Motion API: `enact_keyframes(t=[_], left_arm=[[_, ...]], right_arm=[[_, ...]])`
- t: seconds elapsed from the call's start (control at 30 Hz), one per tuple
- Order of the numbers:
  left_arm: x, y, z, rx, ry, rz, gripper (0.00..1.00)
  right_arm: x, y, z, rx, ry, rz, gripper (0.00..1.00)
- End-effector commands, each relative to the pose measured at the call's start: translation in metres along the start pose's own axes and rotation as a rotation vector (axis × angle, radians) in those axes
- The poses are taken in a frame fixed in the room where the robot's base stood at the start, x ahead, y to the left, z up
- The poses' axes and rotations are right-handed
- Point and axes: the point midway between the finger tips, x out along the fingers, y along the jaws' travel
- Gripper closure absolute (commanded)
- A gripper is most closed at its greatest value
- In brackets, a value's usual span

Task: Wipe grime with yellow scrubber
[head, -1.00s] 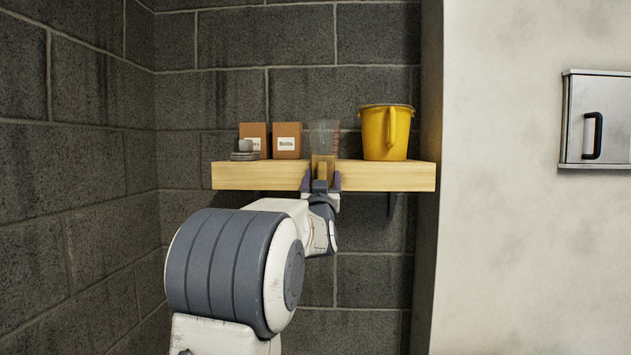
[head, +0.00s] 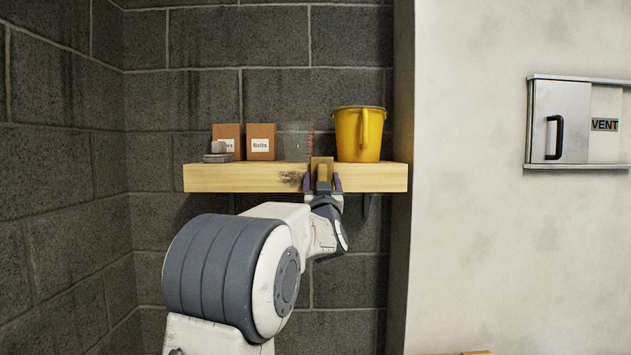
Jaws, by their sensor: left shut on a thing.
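A wooden shelf (head: 240,179) is fixed to the block wall. A dark patch of grime (head: 292,179) shows on its front face, just left of my left gripper. My left gripper (head: 322,181) is shut on the yellow scrubber (head: 322,162), a small yellow-brown block held upright at the shelf's front face. Whether the scrubber touches the wood cannot be told from here. The scrubber and gripper hide the shelf behind them, so grime there cannot be seen. My right gripper is not in view.
On the shelf stand a yellow bucket (head: 358,134), two brown boxes (head: 262,142), small grey items (head: 219,150) and a clear container (head: 297,142) with red marks. A metal vent panel (head: 560,122) is on the pale wall at right.

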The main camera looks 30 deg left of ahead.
Motion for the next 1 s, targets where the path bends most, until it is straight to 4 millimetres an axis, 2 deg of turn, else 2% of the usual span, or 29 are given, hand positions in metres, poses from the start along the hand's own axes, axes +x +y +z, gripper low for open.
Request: enact_keyframes(t=[0.23,0.53,0.77,1.0], left_arm=[[0.002,-0.006,0.001,0.0,0.004,-0.003,0.7],[0.0,-0.033,0.003,0.001,0.003,-0.006,0.7],[0.0,-0.042,0.002,0.0,0.001,-0.004,0.7],[-0.002,-0.063,0.002,0.0,0.002,-0.003,0.7]], right_arm=[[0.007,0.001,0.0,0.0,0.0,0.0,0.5],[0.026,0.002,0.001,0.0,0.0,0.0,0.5],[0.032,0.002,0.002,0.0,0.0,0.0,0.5],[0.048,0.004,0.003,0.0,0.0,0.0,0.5]])
